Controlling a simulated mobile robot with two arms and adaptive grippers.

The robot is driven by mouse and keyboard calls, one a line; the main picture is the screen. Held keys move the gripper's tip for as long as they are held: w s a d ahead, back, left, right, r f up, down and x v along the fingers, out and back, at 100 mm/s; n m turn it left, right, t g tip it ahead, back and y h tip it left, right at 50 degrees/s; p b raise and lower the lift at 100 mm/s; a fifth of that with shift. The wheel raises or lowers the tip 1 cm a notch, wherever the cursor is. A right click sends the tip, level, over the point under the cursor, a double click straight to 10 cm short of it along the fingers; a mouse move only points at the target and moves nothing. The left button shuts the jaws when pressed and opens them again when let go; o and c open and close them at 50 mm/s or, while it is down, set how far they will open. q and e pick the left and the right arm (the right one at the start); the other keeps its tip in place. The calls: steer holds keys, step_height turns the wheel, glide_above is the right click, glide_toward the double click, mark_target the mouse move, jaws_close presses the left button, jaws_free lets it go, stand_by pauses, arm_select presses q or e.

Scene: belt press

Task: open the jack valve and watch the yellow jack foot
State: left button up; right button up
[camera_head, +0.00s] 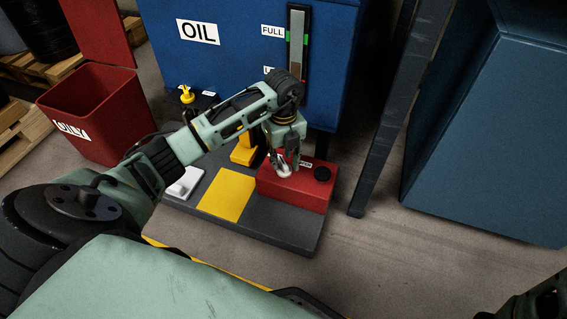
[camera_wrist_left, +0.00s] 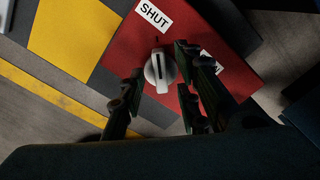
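The jack valve is a round pale grey knob (camera_head: 284,170) with a raised bar, on top of a red block (camera_head: 300,190). In the left wrist view the knob (camera_wrist_left: 160,71) has its bar pointing roughly towards the SHUT label (camera_wrist_left: 154,14). A second label (camera_wrist_left: 208,62) is partly hidden by a finger. My left gripper (camera_head: 284,163) is over the knob, its fingers apart on either side; whether they touch it I cannot tell. The yellow jack foot (camera_head: 243,154) stands behind, partly covered by my arm. Part of my right arm shows at the lower right corner.
The red block sits on a dark base plate (camera_head: 275,231) with a yellow patch (camera_head: 228,194). The blue oil tank (camera_head: 240,60) stands behind, a slanted dark post (camera_head: 383,130) right. A red bin (camera_head: 95,110) is left.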

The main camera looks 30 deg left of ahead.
arm_select(q)
steer(key=shift+f, duration=0.45)
jaws_close()
